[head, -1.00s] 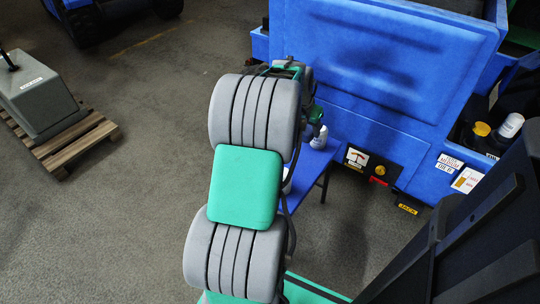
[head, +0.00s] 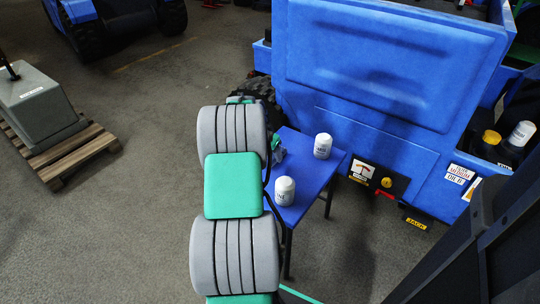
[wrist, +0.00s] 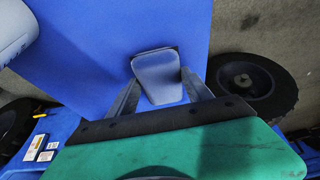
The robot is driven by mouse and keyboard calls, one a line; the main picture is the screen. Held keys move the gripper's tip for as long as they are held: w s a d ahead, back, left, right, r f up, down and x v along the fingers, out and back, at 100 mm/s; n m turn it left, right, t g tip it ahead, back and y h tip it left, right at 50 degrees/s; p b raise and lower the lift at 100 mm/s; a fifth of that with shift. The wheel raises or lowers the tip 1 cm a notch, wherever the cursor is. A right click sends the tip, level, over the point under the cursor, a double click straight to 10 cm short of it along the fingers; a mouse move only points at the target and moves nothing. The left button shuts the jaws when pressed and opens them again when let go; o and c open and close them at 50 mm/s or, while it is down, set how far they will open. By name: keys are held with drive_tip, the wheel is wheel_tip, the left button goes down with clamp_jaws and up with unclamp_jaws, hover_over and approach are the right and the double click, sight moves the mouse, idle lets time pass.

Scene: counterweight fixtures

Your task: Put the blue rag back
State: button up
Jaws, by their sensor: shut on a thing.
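The blue rag (wrist: 157,67) shows in the wrist view as a folded, greyish-blue piece between the two fingers of my gripper (wrist: 160,88). My gripper is shut on it. Behind it in the wrist view is the blue top of a small table (wrist: 95,45); I cannot tell whether the rag touches it. In the head view my arm hides most of the gripper and the rag, at the left edge of the blue table (head: 308,178).
Two white canisters stand on the table, one near the front (head: 285,192) and one at the back (head: 323,146). A large blue machine (head: 390,65) rises behind the table. A grey block on a wooden pallet (head: 75,155) stands left. Open floor lies between.

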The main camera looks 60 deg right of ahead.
drive_tip(key=shift+r, duration=0.1)
drive_tip(key=o, duration=1.5)
